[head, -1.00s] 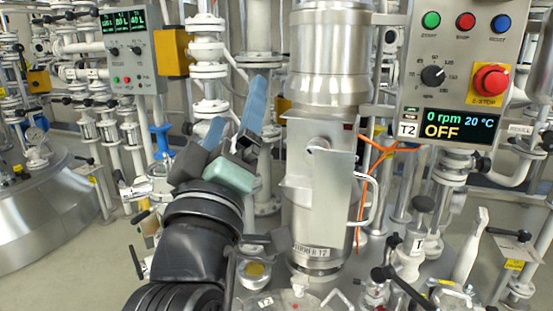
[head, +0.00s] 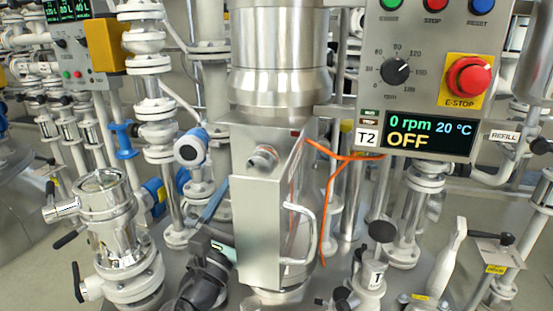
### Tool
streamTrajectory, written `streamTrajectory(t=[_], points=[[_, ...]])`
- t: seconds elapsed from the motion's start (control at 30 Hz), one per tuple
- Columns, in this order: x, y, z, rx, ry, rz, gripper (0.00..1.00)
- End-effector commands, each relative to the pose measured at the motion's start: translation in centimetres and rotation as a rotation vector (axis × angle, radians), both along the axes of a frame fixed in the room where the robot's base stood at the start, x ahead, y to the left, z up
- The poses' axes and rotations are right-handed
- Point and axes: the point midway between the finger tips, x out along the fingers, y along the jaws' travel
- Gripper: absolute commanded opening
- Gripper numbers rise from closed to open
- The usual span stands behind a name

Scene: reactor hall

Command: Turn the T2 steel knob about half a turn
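A small round steel knob (head: 262,158) sticks out near the top of the steel housing (head: 256,225) under the T2 motor cylinder. The T2 panel (head: 418,60) hangs to the right and shows 0 rpm, 20 °C and OFF. It also carries a black dial (head: 395,71) with a printed scale. My gripper (head: 214,204) is low, left of the housing and below the knob, apart from the knob. One blue finger shows; the other cannot be made out, so its opening is unclear.
A curved handle (head: 300,235) stands out from the housing's right side. An orange cable (head: 328,190) hangs beside it. A steel valve body (head: 108,215) stands at the left. A white-handled lever (head: 452,255) and a black-topped fitting (head: 381,231) crowd the lower right.

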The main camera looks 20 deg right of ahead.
Motion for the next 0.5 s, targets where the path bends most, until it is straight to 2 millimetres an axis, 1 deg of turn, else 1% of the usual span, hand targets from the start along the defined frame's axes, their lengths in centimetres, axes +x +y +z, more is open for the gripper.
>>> streamTrajectory(t=[0.17, 0.5], points=[[1.0, -0.9, 0.5, -0.004, -0.001, -0.002, 0.96], [4.5, -3.7, 2.2, -0.001, -0.002, 0.0, 0.96]])
